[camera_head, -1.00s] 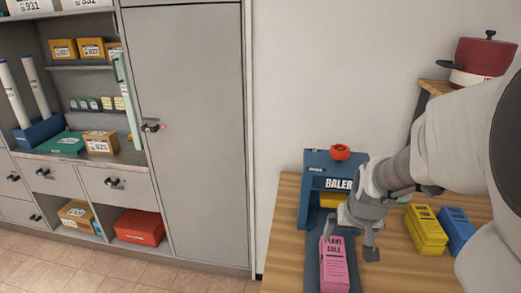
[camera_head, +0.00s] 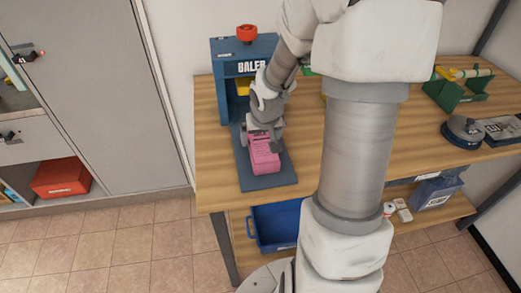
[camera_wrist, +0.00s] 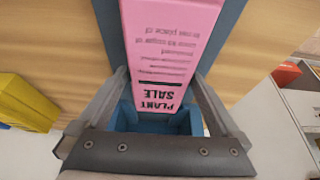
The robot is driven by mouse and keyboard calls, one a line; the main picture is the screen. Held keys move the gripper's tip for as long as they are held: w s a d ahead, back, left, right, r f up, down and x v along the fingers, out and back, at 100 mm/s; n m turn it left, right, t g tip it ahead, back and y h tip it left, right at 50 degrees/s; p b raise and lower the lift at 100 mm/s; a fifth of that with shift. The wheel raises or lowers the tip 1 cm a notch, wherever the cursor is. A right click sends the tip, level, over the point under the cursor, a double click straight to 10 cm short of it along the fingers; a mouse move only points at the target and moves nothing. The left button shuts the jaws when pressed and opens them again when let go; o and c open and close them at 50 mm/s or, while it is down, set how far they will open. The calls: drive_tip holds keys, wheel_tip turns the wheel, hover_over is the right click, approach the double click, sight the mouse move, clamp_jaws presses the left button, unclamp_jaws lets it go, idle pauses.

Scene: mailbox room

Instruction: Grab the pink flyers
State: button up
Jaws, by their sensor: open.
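The pink flyers (camera_head: 264,155) form a stack lying on the blue tray of the baler (camera_head: 249,68), at the left end of the wooden table. In the wrist view the flyers (camera_wrist: 168,45) read "PLANT SALE" upside down. My gripper (camera_head: 263,138) is over the back end of the stack. In the wrist view my gripper (camera_wrist: 161,78) is open, with one finger on each side of the flyers. I cannot tell whether the fingers touch them. The gripper hides part of the stack in the head view.
My arm covers much of the table (camera_head: 212,150) in the head view. A blue bin (camera_head: 275,228) is on the lower shelf. A green holder (camera_head: 455,93) and a round device (camera_head: 464,131) stand at right.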

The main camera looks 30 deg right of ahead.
sight(263, 137)
drive_tip(key=shift+w+f, duration=0.2)
drive_tip(key=shift+f, duration=0.35)
drive_tip(key=shift+r, duration=0.1)
clamp_jaws()
drive_tip(key=shift+d+r+p, duration=0.1)
drive_tip(key=shift+r+p, duration=0.2)
drive_tip(key=shift+r, duration=0.3)
drive_tip(key=r, duration=0.1)
drive_tip(key=r+p, duration=0.2)
drive_tip(key=shift+s+d+r, duration=0.2)
drive_tip(key=shift+d+r, duration=0.05)
drive_tip(key=shift+r, duration=0.05)
drive_tip(key=s+d+r+p, duration=0.6)
drive_tip(key=s+d, duration=0.1)
drive_tip(key=d, duration=0.1)
drive_tip(key=shift+s, duration=0.2)
